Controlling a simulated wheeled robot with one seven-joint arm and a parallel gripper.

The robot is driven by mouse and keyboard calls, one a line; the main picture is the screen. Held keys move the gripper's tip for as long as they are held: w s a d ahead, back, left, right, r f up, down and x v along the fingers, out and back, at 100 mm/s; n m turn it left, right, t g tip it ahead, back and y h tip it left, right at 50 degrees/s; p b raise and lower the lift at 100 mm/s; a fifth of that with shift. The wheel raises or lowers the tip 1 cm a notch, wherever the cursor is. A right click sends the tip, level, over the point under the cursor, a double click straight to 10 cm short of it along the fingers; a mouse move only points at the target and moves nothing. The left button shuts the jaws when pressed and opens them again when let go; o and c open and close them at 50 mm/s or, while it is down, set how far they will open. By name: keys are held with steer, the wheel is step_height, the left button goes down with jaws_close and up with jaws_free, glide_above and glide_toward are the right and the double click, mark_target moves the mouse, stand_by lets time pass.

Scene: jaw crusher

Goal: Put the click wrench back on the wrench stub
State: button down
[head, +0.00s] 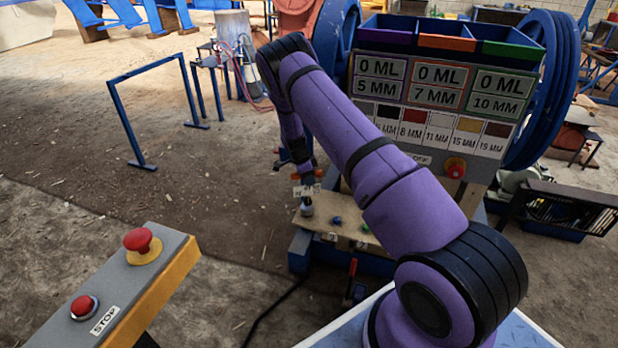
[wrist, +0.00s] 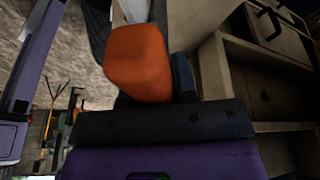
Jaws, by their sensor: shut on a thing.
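My gripper (head: 307,180) is at the end of my purple arm, low over the left end of a wooden board. A white label (head: 306,191) shows just under the jaws. A grey round piece (head: 306,209) is directly below, on the board, perhaps the wrench stub; I cannot tell whether the two touch. In the wrist view an orange block (wrist: 138,62) fills the upper middle and hides the grip.
The wooden board (head: 325,232) also bears a blue knob (head: 337,222) and a green one. A panel with millimetre labels (head: 433,110) stands behind it, under coloured bins (head: 446,42). A stop-button console (head: 110,290) stands at front left. Open floor lies left of the board.

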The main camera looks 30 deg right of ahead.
steer(key=shift+f, duration=0.75)
steer(key=c, duration=0.8)
jaws_free()
steer(key=v, duration=1.1)
